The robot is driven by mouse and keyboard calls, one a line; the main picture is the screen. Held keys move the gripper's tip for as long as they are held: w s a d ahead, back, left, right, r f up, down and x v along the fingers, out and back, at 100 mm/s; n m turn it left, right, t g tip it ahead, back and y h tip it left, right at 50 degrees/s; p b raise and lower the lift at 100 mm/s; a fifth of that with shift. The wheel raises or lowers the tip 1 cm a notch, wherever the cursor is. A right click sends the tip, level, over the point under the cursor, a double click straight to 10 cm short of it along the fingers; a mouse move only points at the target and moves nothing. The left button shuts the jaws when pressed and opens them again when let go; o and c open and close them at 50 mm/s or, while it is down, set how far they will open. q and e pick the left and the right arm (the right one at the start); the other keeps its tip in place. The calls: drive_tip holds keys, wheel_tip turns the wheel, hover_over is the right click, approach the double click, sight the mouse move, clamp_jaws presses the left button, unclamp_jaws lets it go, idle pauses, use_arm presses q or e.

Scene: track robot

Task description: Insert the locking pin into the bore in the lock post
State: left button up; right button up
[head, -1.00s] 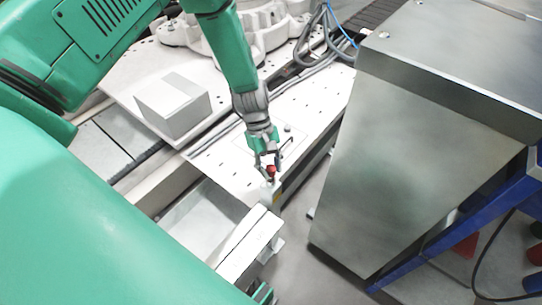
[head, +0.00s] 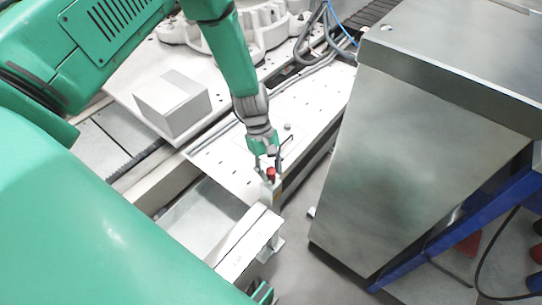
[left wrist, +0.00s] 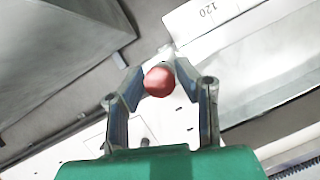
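The locking pin shows as a red round knob (head: 270,173) at the top of the pale lock post (head: 270,193). In the left wrist view the red knob (left wrist: 158,82) sits between the fingers, with a pale part of the post just behind it. My left gripper (head: 268,172) points down over the post, its fingers on either side of the knob. In the left wrist view the fingers (left wrist: 160,76) stand apart, with a small gap at the right of the knob. The pin's shaft and the bore are hidden. My right gripper is not seen.
A large grey metal cabinet (head: 430,150) stands right of the post, with a blue frame (head: 455,225) at its edge. A pale beam (head: 245,245) runs in front of the post. Floor is clear between post and cabinet.

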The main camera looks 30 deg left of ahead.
use_arm(q)
drive_tip(key=shift+o, duration=1.3)
drive_tip(key=shift+r, duration=0.2)
drive_tip(key=v, duration=1.1)
drive_tip(key=shift+a+r, duration=0.25)
drive_tip(key=shift+w, duration=0.1)
drive_tip(key=shift+f, duration=0.1)
